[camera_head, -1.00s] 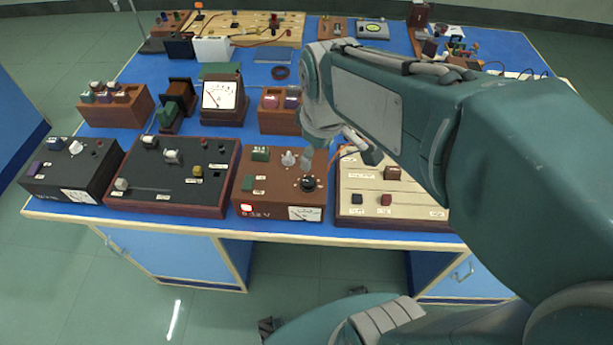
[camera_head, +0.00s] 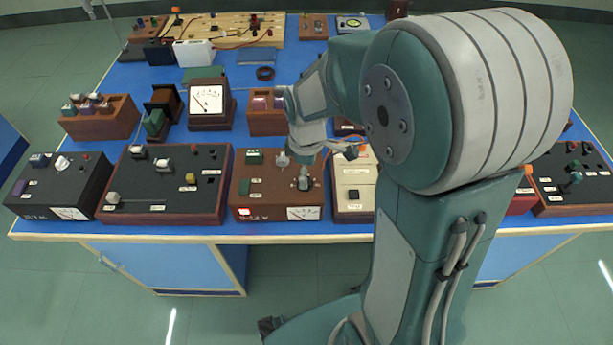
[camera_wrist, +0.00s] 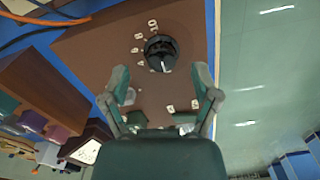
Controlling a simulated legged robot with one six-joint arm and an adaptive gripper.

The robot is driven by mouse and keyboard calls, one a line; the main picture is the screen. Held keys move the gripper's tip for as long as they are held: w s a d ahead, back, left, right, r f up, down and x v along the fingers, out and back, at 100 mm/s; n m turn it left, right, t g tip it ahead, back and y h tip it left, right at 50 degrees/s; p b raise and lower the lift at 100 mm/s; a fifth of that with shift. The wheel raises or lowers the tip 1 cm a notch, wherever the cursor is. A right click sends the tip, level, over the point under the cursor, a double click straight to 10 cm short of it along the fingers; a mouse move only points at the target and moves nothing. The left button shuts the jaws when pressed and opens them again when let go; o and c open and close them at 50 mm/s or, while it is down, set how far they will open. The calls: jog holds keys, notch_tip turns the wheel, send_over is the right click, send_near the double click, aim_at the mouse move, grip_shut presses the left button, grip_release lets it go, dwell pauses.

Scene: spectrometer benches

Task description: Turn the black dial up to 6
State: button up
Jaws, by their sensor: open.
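The black dial (camera_wrist: 161,53) is on the brown power unit (camera_wrist: 90,60), beyond my open fingertips in the wrist view. Pale number marks, including 10 and 8, curve around its left side; I cannot read its pointer setting for sure. My gripper (camera_wrist: 160,77) is open and empty, its fingers spread to either side below the dial in the picture. Contact cannot be told.
A pale knob (camera_head: 282,159) and a green block (camera_head: 255,156) stand on the same unit. A dark panel (camera_head: 165,205) is close on the left and a cream panel (camera_head: 352,205) on the right. A meter (camera_head: 208,102) stands behind. An orange cable (camera_wrist: 40,32) runs near the unit.

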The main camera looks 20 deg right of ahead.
jog(key=shift+a+f, duration=0.25)
jog(key=shift+f, duration=1.05)
jog(key=shift+d, duration=0.15)
grip_shut()
